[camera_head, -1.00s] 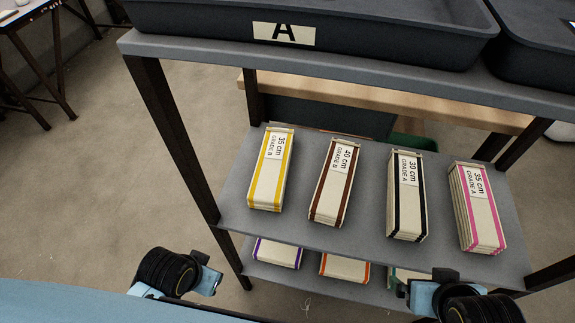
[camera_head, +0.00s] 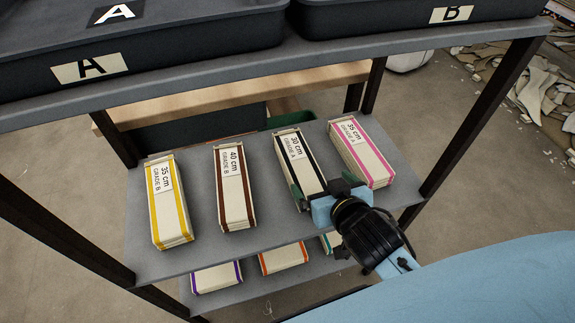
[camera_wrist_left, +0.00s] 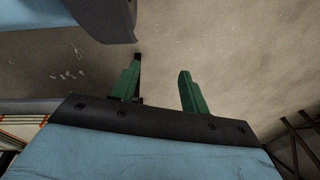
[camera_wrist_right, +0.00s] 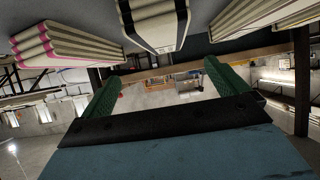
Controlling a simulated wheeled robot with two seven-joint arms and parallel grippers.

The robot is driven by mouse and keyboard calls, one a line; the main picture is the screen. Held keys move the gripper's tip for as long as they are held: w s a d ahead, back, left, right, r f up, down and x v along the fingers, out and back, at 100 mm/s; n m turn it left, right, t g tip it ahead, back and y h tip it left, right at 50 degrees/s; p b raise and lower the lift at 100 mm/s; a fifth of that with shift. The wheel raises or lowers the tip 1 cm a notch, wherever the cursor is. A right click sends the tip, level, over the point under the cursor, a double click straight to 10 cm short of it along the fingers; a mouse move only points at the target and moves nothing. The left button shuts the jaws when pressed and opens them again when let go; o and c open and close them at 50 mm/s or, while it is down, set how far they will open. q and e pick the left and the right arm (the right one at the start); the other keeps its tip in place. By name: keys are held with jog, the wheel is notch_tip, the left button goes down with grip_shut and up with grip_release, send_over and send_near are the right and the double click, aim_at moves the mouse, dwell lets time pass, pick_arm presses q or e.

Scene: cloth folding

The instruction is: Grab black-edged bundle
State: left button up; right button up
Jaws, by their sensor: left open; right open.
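The black-edged bundle (camera_head: 301,160), cream with a label reading 30 cm GRADE A, lies on the middle shelf between the brown-edged and pink-edged bundles. My right gripper (camera_head: 322,188) is open and empty at its near end, which it partly hides. In the right wrist view the black-edged bundle (camera_wrist_right: 155,25) shows above the open fingers (camera_wrist_right: 162,75), roughly between their lines; I cannot tell whether they touch it. My left gripper (camera_wrist_left: 160,78) is open and empty over bare floor in the left wrist view; it is outside the head view.
The brown-edged (camera_head: 236,190), yellow-edged (camera_head: 167,205) and pink-edged (camera_head: 362,150) bundles share the shelf (camera_head: 205,250). More bundles (camera_head: 216,277) lie on the shelf below. Dark trays (camera_head: 200,45) stand on the upper shelf above. Dark posts (camera_head: 480,100) flank the rack.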

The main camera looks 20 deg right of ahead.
jog(key=b, duration=0.2)
send_near(300, 162)
jog(key=w+f, duration=0.2)
jog(key=shift+w+d, duration=0.3)
jog(key=shift+d, duration=0.1)
jog(key=shift+w+f, duration=0.25)
jog(key=shift+w, duration=0.25)
jog(key=x, duration=0.1)
jog(key=b+x, duration=0.1)
jog(key=x, duration=0.1)
jog(key=shift+w+a+f+b, duration=0.1)
jog(key=shift+w+a+b, duration=0.2)
jog(key=shift+b, duration=0.1)
jog(key=shift+w+f, duration=0.25)
jog(key=shift+w, duration=0.35)
pick_arm(q)
jog(key=w+d+r, duration=0.3)
jog(key=w+r, duration=0.4)
jog(key=r, duration=0.1)
jog(key=shift+w+r+t, duration=0.2)
jog(key=shift+r+t, duration=0.15)
jog(key=shift+t, duration=0.05)
pick_arm(e)
jog(key=shift+r, duration=0.1)
jog(key=c, duration=1.2)
